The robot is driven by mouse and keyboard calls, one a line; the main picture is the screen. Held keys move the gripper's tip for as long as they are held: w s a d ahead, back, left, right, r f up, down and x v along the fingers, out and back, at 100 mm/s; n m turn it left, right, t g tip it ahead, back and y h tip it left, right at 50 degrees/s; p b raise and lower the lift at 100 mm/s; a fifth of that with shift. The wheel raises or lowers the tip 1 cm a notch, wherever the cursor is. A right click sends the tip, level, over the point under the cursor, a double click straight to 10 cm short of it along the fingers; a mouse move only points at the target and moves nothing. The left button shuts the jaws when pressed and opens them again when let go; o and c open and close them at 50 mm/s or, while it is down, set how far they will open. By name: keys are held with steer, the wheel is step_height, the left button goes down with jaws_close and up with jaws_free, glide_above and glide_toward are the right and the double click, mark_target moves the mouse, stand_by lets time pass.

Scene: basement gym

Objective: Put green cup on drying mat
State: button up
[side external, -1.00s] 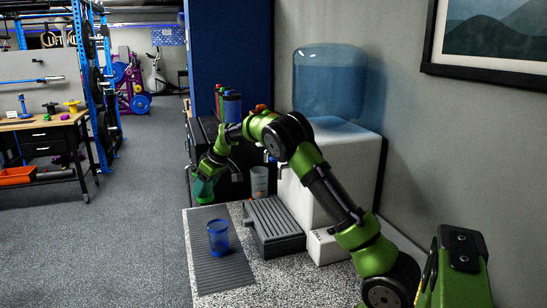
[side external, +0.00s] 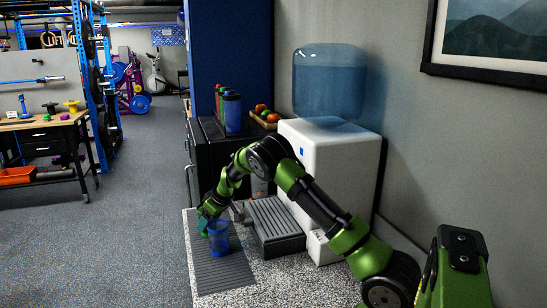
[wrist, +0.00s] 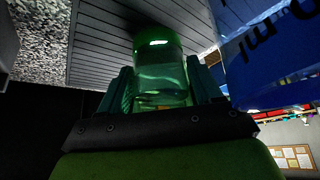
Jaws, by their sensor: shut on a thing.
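The green cup (wrist: 160,75) is between the fingers of my gripper (wrist: 160,92) in the wrist view, and the gripper is shut on it. In the side view my gripper (side external: 205,222) is low at the left part of the counter, over the grey ribbed drying mat (side external: 222,272). The green cup (side external: 203,226) is partly hidden there by the gripper and the blue cup. The blue cup (side external: 218,238) stands upright on the mat, close beside the green cup. I cannot tell whether the green cup touches the mat.
A dark grey ribbed rack (side external: 274,222) lies right of the mat. A white water dispenser (side external: 340,175) with a blue bottle stands behind it. Several bottles (side external: 231,112) and a fruit tray (side external: 264,121) sit on the black cabinet. The mat's front part is clear.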

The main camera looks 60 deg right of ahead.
steer(key=o, duration=1.3)
steer(key=shift+f, duration=0.1)
